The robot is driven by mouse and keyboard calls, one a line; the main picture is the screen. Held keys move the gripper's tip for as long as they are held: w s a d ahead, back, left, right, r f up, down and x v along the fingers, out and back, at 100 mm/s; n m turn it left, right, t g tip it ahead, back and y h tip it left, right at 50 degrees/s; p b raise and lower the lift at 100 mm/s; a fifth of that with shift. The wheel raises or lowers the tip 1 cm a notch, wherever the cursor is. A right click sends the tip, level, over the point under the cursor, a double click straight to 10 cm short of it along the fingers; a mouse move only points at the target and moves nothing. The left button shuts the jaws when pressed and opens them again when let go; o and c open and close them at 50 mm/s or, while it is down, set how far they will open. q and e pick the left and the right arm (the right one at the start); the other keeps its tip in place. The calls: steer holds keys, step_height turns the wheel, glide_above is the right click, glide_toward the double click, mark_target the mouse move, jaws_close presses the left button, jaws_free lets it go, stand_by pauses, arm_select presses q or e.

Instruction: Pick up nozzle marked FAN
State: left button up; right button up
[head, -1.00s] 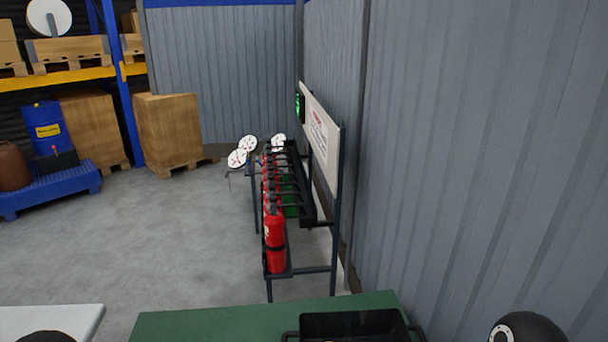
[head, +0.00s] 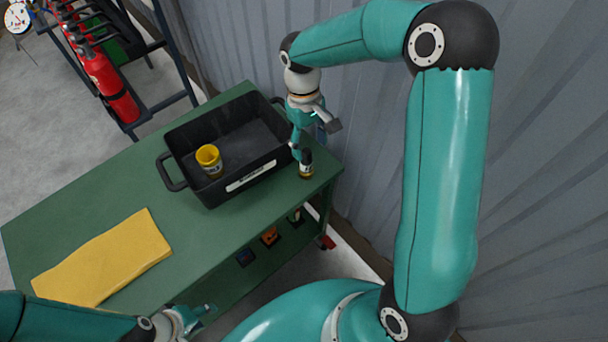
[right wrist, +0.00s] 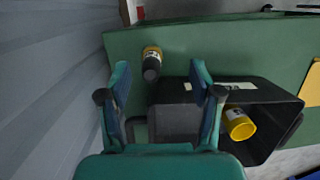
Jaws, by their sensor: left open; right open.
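A small black and yellow nozzle (head: 306,168) stands on the green bench near its right corner, beside the black bin. It also shows in the right wrist view (right wrist: 152,60); its label is too small to read. My right gripper (head: 312,136) is open just above and behind it. In the right wrist view the nozzle lies beyond and between the open fingertips (right wrist: 160,72), untouched as far as I can tell. A yellow, hollow-topped piece (head: 209,157) with a pale label stands inside the bin. My left gripper (head: 203,313) is open and empty at the bottom edge, low before the bench.
The black bin (head: 178,143) with raised handles and a white label stands on the green bench (head: 120,187). A folded yellow cloth (head: 103,258) lies at the left. A corrugated grey wall (head: 245,40) rises close behind. Red extinguishers (head: 110,88) hang on a rack upper left.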

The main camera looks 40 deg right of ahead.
mark_target(309, 150)
step_height(309, 150, up, 4)
steer(key=w+d+t+b, duration=0.2)
steer(key=w, duration=0.1)
steer(key=shift+m, duration=0.3)
step_height(309, 150, down, 12)
steer(key=shift+s+r+p, duration=0.15)
steer(key=shift+r+p, duration=0.1)
steer(key=shift+p, duration=0.2)
steer(key=shift+a+f, duration=0.2)
steer(key=shift+f, duration=0.35)
steer(key=f+p, duration=0.1)
steer(key=f, duration=0.3)
steer(key=shift+a+f, duration=0.1)
steer(key=shift+a, duration=0.1)
arm_select(q)
steer(key=shift+f, duration=0.7)
arm_select(e)
jaws_close()
